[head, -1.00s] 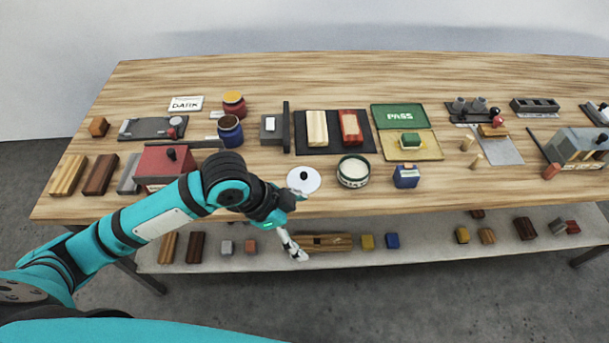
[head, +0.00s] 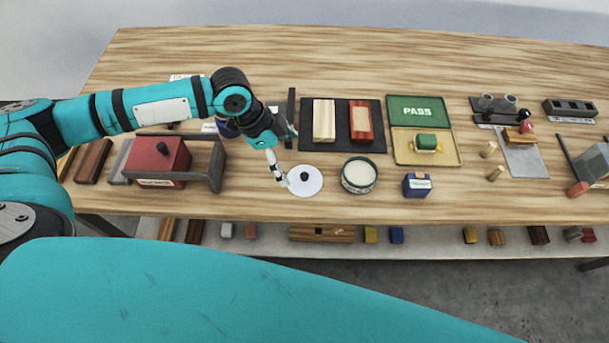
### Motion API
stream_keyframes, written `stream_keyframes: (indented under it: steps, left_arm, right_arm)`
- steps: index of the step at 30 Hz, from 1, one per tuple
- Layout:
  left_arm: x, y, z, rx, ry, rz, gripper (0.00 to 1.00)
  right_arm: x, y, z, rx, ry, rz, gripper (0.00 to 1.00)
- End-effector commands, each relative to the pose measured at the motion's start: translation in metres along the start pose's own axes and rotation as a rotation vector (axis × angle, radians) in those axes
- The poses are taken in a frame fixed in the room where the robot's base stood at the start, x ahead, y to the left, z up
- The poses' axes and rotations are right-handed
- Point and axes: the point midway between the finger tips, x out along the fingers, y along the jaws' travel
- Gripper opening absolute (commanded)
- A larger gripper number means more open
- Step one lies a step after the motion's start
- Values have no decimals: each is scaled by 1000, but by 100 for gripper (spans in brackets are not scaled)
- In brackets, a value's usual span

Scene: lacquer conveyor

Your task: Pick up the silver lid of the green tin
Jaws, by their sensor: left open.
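The silver lid (head: 313,187) is a pale round disc with a small black knob (head: 304,177) on its middle. It lies flat on the table. The green tin (head: 359,177) stands uncovered just right of the lid, with a green rim and pale contents. My left gripper (head: 282,183) points down at the lid's left edge, open and empty, with its fingertips beside the knob. I cannot tell whether the fingertips touch the lid. My right gripper is not in view.
A red box (head: 160,157) with a grey bar stands left of the gripper. A blue block (head: 417,184) stands right of the tin. Behind are a dark mat (head: 342,143) with two blocks and a green PASS case (head: 414,109). Bare wood lies in front of the lid.

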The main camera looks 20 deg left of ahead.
Motion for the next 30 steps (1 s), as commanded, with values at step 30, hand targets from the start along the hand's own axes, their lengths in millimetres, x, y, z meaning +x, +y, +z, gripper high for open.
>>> stream_keyframes:
  steps: [30]
  left_arm:
    - [97,2,-6,-1,0,0,100]
  right_arm:
    - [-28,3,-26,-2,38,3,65]
